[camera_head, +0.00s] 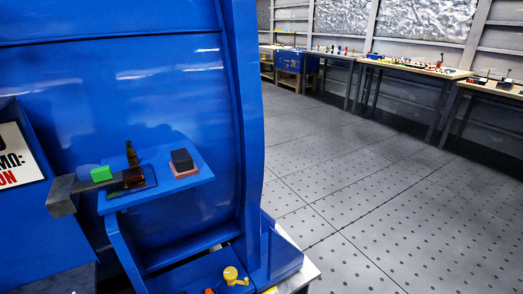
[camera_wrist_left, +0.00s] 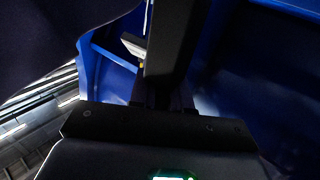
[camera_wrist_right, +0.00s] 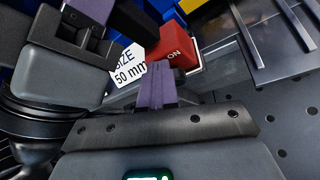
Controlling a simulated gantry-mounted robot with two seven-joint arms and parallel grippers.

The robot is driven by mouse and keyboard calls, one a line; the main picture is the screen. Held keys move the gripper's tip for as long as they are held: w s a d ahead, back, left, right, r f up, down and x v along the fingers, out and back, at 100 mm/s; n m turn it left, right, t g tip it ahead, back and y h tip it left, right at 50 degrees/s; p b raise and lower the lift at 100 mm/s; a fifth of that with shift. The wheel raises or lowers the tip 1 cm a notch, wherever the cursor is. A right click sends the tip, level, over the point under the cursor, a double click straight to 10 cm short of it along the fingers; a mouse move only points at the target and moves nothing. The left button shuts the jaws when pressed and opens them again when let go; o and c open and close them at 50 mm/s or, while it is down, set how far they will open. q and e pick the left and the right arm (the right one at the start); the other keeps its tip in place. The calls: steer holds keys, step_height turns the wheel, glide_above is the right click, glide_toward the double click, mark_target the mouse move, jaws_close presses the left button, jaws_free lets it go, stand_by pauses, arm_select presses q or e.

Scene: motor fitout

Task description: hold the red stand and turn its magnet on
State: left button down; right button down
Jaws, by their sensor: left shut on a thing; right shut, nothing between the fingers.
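The red stand's base (camera_wrist_right: 172,48) shows in the right wrist view as a red block with the word ON on its face. My right gripper (camera_wrist_right: 157,72) is shut and empty, its purple-grey fingertips just beside the base; I cannot tell whether they touch. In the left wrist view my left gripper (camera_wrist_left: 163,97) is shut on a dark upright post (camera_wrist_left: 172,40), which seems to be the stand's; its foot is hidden. Part of my left gripper also shows at the upper left of the right wrist view. Neither gripper nor the red stand can be made out in the head view.
A white plate reading SIZE 50 mm (camera_wrist_right: 130,65) is beside the red base. The head view shows a large blue housing (camera_head: 120,90) whose shelf (camera_head: 195,155) carries small blocks. A yellow knob (camera_head: 232,274) is low down. Open floor (camera_head: 390,200) lies to the right.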

steer(key=shift+d, duration=0.15)
steer(key=shift+s+d, duration=0.5)
steer(key=shift+s, duration=0.35)
steer(key=shift+s+d, duration=0.5)
steer(key=shift+s, duration=0.3)
steer(key=shift+s+d, duration=0.5)
steer(key=shift+s, duration=0.35)
steer(key=shift+d, duration=0.1)
steer(key=w+a+f, duration=0.1)
steer(key=w, duration=0.5)
steer(key=shift+a+f, duration=0.3)
steer(key=shift+a, duration=0.05)
steer(key=shift+a, duration=0.1)
